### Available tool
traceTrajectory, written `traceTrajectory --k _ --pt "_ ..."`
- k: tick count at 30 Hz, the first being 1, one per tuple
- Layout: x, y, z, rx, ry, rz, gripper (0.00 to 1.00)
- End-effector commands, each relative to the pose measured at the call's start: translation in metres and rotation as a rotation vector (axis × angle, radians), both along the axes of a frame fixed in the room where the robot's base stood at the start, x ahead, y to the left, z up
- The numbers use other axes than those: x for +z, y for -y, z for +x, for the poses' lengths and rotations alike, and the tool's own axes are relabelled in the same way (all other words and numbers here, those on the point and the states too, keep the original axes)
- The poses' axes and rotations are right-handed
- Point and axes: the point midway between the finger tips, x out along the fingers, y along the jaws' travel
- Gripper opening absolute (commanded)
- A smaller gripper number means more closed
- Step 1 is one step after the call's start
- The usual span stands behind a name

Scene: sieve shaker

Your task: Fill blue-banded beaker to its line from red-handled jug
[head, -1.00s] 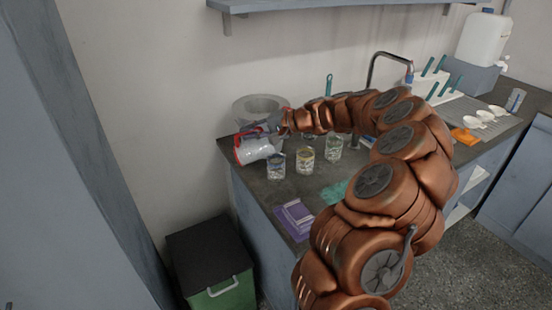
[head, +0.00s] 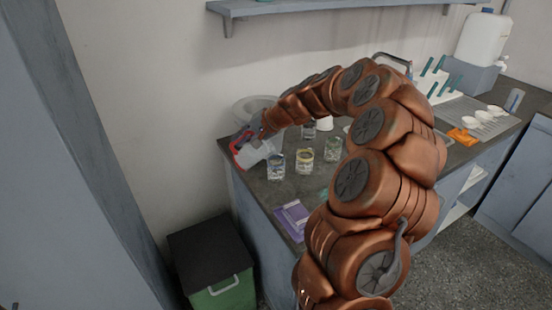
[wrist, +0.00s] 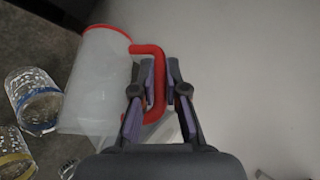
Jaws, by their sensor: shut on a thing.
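The red-handled jug (head: 255,154) is at the left end of the counter, tilted, its pale body leaning toward the blue-banded beaker (head: 276,167). My gripper (wrist: 160,88) is shut on the jug's red handle (wrist: 156,82). In the wrist view the jug's translucent body (wrist: 98,85) shows left of my fingers, with a red edge at its top. The blue-banded beaker also shows there (wrist: 36,105), upright on the counter and just left of the jug. I cannot make out its fill line or any liquid level.
A yellow-banded beaker (head: 305,161) and another glass beaker (head: 332,149) stand to the right. A round grey vessel (head: 246,106) is behind the jug. A purple item (head: 292,218) lies near the counter's front edge. A green bin (head: 222,294) stands on the floor.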

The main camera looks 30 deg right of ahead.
Motion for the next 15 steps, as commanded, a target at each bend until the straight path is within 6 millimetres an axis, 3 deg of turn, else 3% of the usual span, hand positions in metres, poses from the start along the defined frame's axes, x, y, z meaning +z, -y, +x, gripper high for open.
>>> traceTrajectory --k 8,15 --pt "0.002 -0.008 0.002 0.004 -0.048 -0.099 0.0" --pt "-0.012 -0.015 0.006 0.003 -0.096 -0.203 0.0"
